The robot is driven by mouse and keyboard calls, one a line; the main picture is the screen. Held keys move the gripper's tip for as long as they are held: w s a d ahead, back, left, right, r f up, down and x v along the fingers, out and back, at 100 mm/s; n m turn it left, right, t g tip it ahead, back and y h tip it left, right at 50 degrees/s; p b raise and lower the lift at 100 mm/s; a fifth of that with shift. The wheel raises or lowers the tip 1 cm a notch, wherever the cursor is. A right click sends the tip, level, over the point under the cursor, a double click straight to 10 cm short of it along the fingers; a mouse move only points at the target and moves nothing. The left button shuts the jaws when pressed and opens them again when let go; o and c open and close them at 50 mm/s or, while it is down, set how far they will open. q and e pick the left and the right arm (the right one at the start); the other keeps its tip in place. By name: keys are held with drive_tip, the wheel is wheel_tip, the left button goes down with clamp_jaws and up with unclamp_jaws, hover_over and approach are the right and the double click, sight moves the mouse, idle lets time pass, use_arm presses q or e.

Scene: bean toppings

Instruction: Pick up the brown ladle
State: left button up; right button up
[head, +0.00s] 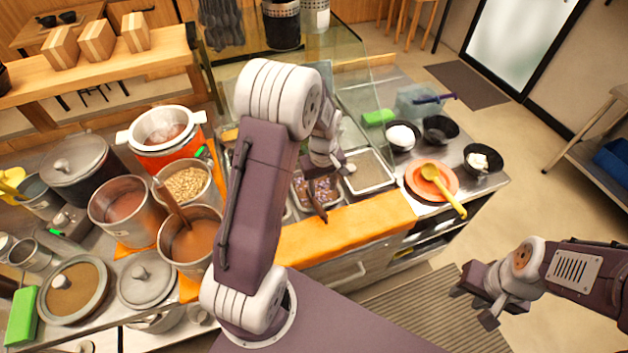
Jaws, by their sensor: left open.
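A brown ladle (172,206) stands tilted in a steel pot (190,245) of brown liquid at the left, its handle rising above the rim. A second brown utensil (316,206) rests in the topping trays at the counter's middle and overlaps the orange front edge. My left gripper (335,170) is open over the trays, a little above and right of this second utensil, and looks apart from it. My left arm hides part of the trays. My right gripper (473,305) looks open and empty over the floor at the lower right.
Several pots crowd the left counter, including a steel pot of beans (186,184) and a white-rimmed orange cooker (166,133). A glass guard (350,70) stands behind the trays. At right are black bowls (440,130) and an orange plate (415,182) with a yellow ladle (445,190).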

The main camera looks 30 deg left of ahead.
sight(319, 206)
use_arm(q)
drive_tip(key=shift+s+a, duration=0.4)
drive_tip(key=shift+s+a+p, duration=0.1)
drive_tip(key=shift+s+p, duration=0.05)
drive_tip(key=shift+p, duration=0.2)
drive_tip(key=shift+d+f, duration=0.15)
drive_tip(key=shift+d, duration=0.25)
drive_tip(key=f, duration=0.3)
drive_tip(key=shift+a+f+p, duration=0.15)
drive_tip(key=shift+a+p, duration=0.05)
drive_tip(key=shift+p, duration=0.1)
drive_tip(key=shift+a+f, duration=0.1)
drive_tip(key=shift+f, duration=0.1)
drive_tip(key=f, duration=0.1)
drive_tip(key=f+p, duration=0.1)
drive_tip(key=f, duration=0.2)
drive_tip(key=shift+s+d+f, duration=0.25)
drive_tip(key=shift+d, duration=0.1)
drive_tip(key=shift+w+a+f, duration=0.1)
drive_tip(key=shift+a+f, duration=0.05)
drive_tip(key=shift+f, duration=0.2)
clamp_jaws()
use_arm(e)
drive_tip(key=r, duration=0.3)
drive_tip(key=shift+w+d+r, duration=0.1)
drive_tip(key=shift+d+r, duration=0.05)
drive_tip(key=shift+d, duration=0.05)
